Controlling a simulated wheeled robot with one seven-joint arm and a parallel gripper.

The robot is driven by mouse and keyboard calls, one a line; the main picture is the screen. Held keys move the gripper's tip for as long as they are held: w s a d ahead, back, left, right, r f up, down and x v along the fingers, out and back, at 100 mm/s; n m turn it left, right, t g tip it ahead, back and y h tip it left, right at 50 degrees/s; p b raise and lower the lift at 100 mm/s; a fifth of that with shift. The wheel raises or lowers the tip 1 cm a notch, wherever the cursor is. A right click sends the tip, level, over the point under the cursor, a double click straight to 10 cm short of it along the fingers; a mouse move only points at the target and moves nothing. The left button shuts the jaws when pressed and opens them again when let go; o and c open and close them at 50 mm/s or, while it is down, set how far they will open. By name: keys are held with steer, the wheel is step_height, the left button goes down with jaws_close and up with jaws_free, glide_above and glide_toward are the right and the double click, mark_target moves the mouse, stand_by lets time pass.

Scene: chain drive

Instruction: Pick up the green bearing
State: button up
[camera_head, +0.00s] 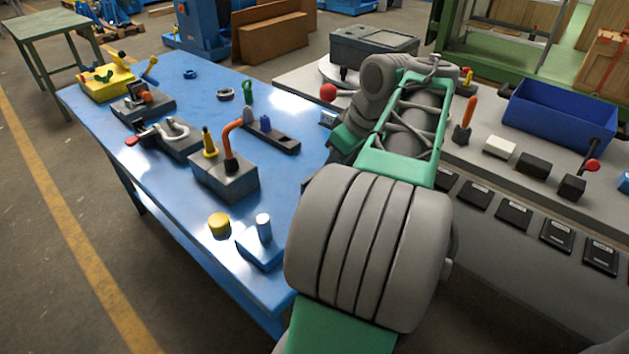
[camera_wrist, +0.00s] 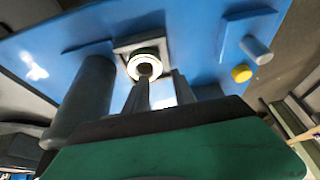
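In the wrist view, a ring-shaped bearing (camera_wrist: 143,66) with a pale rim, a dark centre and a faint greenish tint lies just past my fingertips. It is nearer the left finger, whose tip overlaps its lower edge; I cannot tell whether they touch. My gripper (camera_wrist: 161,76) shows two grey fingers apart, with bright blue table between them and nothing held. In the head view, my arm hides the gripper and I cannot make out this bearing there. A small upright green loop (camera_head: 247,92) stands on the blue table; I cannot tell if it is a bearing.
The blue table (camera_head: 175,215) holds a grey block (camera_head: 222,178) with an orange hook, a blue block with a pale peg (camera_head: 263,227), a yellow cylinder (camera_head: 219,224), and clamps at the far left. A grey counter with a blue bin (camera_head: 556,115) stands right.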

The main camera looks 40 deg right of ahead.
steer(key=shift+s+d+f, duration=0.1)
steer(key=shift+d+f, duration=0.2)
steer(key=shift+d, duration=0.2)
steer(key=b+x, duration=0.2)
steer(key=x, duration=0.5)
steer(key=shift+b, duration=0.3)
steer(key=shift+a, duration=0.1)
steer(key=shift+c, duration=0.2)
jaws_close()
